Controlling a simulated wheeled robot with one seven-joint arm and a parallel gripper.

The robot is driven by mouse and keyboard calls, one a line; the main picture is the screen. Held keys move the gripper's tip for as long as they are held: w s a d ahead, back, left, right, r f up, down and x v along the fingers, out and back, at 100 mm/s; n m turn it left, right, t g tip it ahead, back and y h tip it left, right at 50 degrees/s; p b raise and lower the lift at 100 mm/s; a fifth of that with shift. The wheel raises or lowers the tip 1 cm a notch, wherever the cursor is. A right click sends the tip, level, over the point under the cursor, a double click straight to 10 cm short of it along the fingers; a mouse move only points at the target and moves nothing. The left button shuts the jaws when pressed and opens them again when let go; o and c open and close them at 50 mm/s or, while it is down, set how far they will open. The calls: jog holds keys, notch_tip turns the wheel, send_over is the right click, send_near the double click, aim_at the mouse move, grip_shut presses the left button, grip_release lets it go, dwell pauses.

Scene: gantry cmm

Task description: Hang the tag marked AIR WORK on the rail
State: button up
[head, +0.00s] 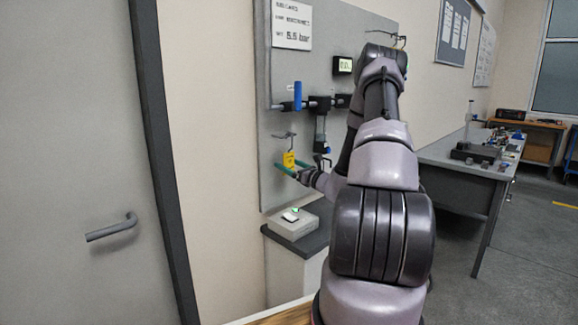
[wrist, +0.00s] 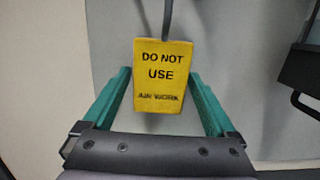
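The yellow tag (wrist: 163,73) reads DO NOT USE and, in smaller blurred print, what looks like AIR WORK. It hangs upright from a thin grey wire or hook (wrist: 168,18) that runs out of the top of the wrist view. In the head view the tag (head: 289,158) hangs below a short grey rail (head: 284,135) on the wall panel. My gripper (wrist: 160,74) is open, with one green finger on each side of the tag's lower part. Gaps show between tag and fingers lower down; contact at the tips is unclear. My gripper also shows in the head view (head: 287,165).
The grey panel (head: 285,70) carries a blue-handled valve (head: 298,96), pipework and a small display (head: 343,65). A light box (head: 292,225) sits on a grey ledge below the tag. A dark fitting (wrist: 302,70) is close on the wrist view's right. My arm hides part of the panel.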

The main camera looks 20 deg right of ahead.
jog(key=v, duration=1.1)
jog(key=s+a+r+n+g+y, duration=0.2)
jog(key=s+a+r+n+g, duration=0.1)
jog(key=a+r+n+g, duration=0.4)
jog(key=s+a+r+n+g+y, duration=0.2)
jog(key=s+a+r+n+g, duration=0.15)
jog(key=a, duration=0.45)
jog(key=s+a+r+n+g+y, duration=0.2)
jog(key=s+a+r+n+g, duration=0.2)
jog(key=a+n, duration=0.3)
jog(key=s+a+r+n+g+h, duration=0.25)
jog(key=s+a+n+h, duration=0.2)
jog(key=s, duration=0.45)
jog(key=s+d+r+n+t+h, duration=0.4)
jog(key=s+r+n+t+h, duration=0.1)
jog(key=s+r+h, duration=0.1)
jog(key=shift+s+d+r+n+t, duration=0.35)
jog(key=shift+s+r, duration=0.2)
jog(key=shift+r, duration=0.75)
jog(key=shift+a, duration=0.1)
